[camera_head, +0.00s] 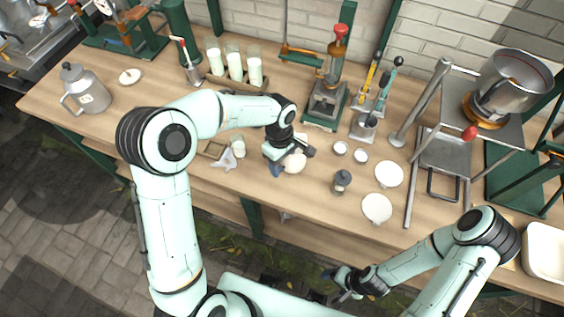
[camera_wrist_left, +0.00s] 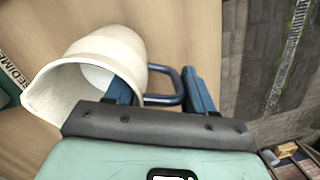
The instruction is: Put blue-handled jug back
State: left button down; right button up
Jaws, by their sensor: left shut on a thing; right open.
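The cream jug (camera_head: 295,163) with a blue handle is near the middle of the bench in the head view, partly hidden by my left gripper (camera_head: 286,160). In the left wrist view the jug (camera_wrist_left: 88,75) has its wide mouth and spout toward the lower left. My left gripper (camera_wrist_left: 160,92) is shut on its blue handle (camera_wrist_left: 165,98), with a blue finger on each side. I cannot tell whether the jug touches the bench. My right gripper (camera_head: 346,282) is open and empty, low in front of the bench, away from the jug.
On the wooden bench (camera_head: 310,205), a dark grey jar (camera_head: 341,182) and white dishes (camera_head: 376,208) stand to the jug's right.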

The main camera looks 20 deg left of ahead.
pick_arm(q)
jog(key=shift+f, duration=0.2)
pick_arm(e)
jog(key=shift+s+f, duration=0.1)
pick_arm(q)
jog(key=shift+c, duration=2)
grip_release()
jog(key=shift+r, duration=0.25)
notch_tip(320, 180, up, 12)
jog(key=w+p, duration=0.1)
jog(key=shift+a+f, duration=0.15)
jog(key=shift+a, duration=0.3)
pick_arm(e)
jog(key=shift+w+r, duration=0.75)
jog(key=shift+r, duration=0.15)
pick_arm(q)
jog(key=shift+f, duration=0.1)
pick_arm(e)
jog(key=shift+s, duration=0.1)
